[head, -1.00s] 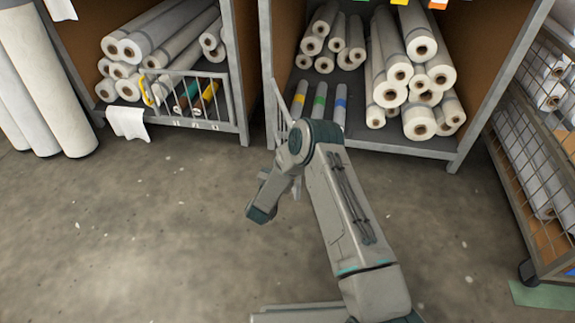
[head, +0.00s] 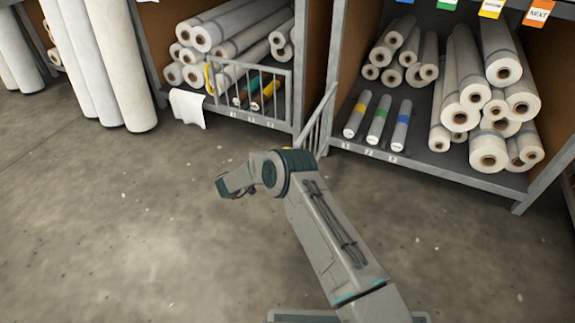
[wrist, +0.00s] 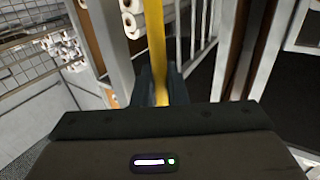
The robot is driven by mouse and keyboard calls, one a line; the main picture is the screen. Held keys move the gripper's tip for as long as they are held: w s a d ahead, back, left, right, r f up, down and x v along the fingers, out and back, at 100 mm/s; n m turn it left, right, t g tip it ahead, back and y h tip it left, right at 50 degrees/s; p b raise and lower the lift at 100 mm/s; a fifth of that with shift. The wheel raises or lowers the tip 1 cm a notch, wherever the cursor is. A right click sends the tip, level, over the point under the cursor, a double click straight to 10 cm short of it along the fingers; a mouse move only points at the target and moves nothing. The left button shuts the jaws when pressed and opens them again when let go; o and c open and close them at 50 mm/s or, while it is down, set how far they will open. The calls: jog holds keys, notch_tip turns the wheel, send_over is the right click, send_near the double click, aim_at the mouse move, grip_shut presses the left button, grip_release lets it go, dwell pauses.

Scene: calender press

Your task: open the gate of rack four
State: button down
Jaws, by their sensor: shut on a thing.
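A barred grey gate (head: 317,124) stands swung outward from the left post of the right-hand rack (head: 450,177) in the head view. That rack's front is open. In the wrist view my gripper (wrist: 154,88) is shut on the gate's upright yellow handle (wrist: 154,40), with the gate's bars (wrist: 190,42) behind it. In the head view my arm hides the fingers and nearly all of this handle. I cannot read a rack number.
The rack to the left has its own barred gate (head: 255,95), standing across its front, with a yellow handle (head: 210,79). White rolls (head: 118,65) stand upright at the far left. Rolls with coloured bands (head: 379,122) lie in the right-hand rack. The concrete floor in front is clear.

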jog(key=shift+w+a+r+m+g, duration=0.15)
jog(key=shift+w+a+m+g, duration=0.15)
jog(key=shift+w+a, duration=0.3)
jog(key=c, duration=1.7)
grip_release()
jog(key=shift+o, duration=0.7)
jog(key=shift+w+d, duration=0.15)
jog(key=shift+d, duration=0.1)
jog(key=p+v, duration=0.3)
jog(key=v, duration=1.1)
jog(key=shift+a+f, duration=0.2)
jog(key=shift+f, duration=0.1)
jog(key=shift+w, duration=0.1)
